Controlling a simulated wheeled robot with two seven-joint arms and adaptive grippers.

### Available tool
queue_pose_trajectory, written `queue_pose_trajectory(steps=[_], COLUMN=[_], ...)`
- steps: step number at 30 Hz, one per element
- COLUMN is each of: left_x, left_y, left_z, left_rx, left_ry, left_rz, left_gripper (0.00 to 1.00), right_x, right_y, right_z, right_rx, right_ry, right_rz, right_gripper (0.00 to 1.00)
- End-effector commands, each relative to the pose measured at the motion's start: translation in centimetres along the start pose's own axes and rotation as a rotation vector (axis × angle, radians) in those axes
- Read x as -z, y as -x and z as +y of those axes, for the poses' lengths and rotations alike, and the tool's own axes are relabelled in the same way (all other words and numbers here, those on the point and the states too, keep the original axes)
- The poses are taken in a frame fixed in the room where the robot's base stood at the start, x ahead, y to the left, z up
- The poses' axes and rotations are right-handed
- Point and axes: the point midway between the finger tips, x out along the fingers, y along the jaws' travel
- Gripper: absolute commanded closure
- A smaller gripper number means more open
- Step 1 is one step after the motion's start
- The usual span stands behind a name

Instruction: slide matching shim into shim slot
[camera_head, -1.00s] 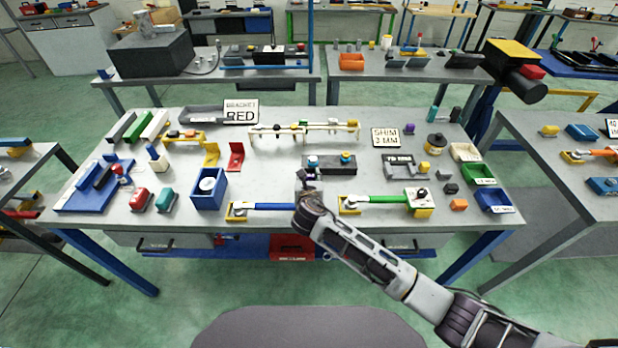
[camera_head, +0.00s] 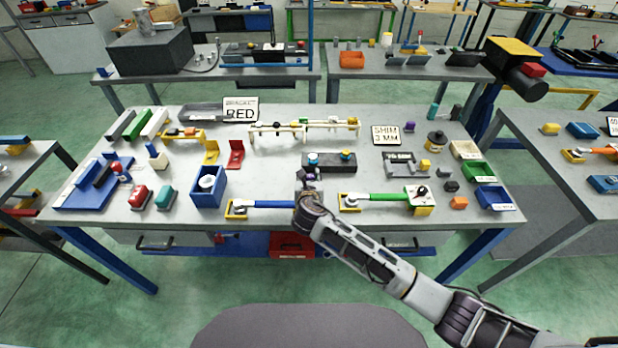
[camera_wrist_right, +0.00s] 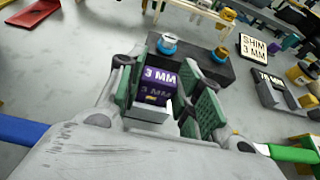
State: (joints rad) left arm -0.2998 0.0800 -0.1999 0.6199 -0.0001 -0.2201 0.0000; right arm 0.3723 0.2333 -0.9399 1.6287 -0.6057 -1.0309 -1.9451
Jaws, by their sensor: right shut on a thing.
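My right gripper (camera_head: 308,182) is over the front middle of the workbench, just in front of a dark block (camera_head: 329,164). In the right wrist view its green-padded fingers (camera_wrist_right: 163,84) are shut on a purple shim (camera_wrist_right: 160,76) marked "3 MM". The dark block (camera_wrist_right: 198,66) with a blue and a yellow knob lies just beyond the shim; I cannot tell whether they touch. A sign (camera_head: 386,135) reads "SHIM 3 MM". No shim slot can be made out clearly. My left gripper is not in view.
A blue-handled tool (camera_head: 265,204) lies left of my gripper and a green-handled one (camera_head: 385,197) right of it. A cream chassis frame (camera_head: 300,131) stands behind the dark block. A grey labelled tray (camera_head: 392,169) lies to the right. A blue open box (camera_head: 209,188) stands left.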

Motion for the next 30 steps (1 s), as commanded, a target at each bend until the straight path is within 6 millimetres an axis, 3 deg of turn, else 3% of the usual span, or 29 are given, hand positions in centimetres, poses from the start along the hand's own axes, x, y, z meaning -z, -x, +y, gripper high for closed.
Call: queue_pose_trajectory(steps=[30], left_x=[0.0], left_y=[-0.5], left_z=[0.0], left_rx=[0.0], left_ry=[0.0], left_rz=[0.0], left_gripper=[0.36], right_x=[1.2], right_y=[-0.5], right_z=[0.0], right_rx=[0.001], right_ry=[0.001], right_rz=[0.0], right_gripper=[0.89])
